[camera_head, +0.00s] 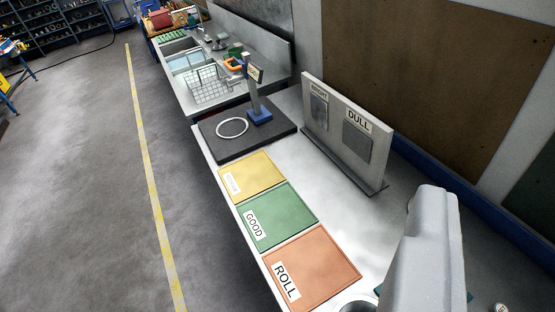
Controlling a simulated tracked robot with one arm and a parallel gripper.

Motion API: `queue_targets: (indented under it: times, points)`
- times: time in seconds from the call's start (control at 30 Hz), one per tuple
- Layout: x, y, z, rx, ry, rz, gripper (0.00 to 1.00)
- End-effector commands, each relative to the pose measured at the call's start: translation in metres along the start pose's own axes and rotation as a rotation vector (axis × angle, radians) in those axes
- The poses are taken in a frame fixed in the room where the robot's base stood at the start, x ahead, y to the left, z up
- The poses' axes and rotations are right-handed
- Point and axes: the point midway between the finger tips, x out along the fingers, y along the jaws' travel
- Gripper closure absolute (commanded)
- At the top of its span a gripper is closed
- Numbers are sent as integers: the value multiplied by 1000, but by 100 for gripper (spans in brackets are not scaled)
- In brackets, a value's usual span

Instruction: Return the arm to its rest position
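A smooth grey part (425,245), which looks like a piece of my own arm, rises at the lower right and covers part of the bench. No gripper fingers show, so I cannot see whether my gripper is open or holds anything. Three coloured mats lie in a row on the pale bench: a yellow one (262,170) with an unreadable label, a green one (290,215) marked GOOD and an orange one (325,265) marked ROLL. All three mats look empty.
A dark slab (225,150) bears a white ring (232,127) and a blue-based stand (256,95). An upright panel (348,130) marked BRIGHT and DULL stands behind. A sink with a wire basket (210,88) is farther off. The floor (80,200) at left is clear.

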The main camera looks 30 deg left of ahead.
Motion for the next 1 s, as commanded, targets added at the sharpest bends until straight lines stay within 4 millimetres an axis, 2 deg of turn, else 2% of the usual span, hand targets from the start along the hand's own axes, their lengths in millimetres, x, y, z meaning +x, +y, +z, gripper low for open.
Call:
queue_targets:
  times: [0.1,0.33,0.53,0.67,1.0]
  points:
    - [-7,0,-6,-22,18,-1,67]
    - [-6,0,-5,-21,16,-1,67]
    - [-3,0,7,-20,16,-1,67]
    - [3,1,28,-20,15,-1,67]
    - [22,2,106,-19,15,-1,67]
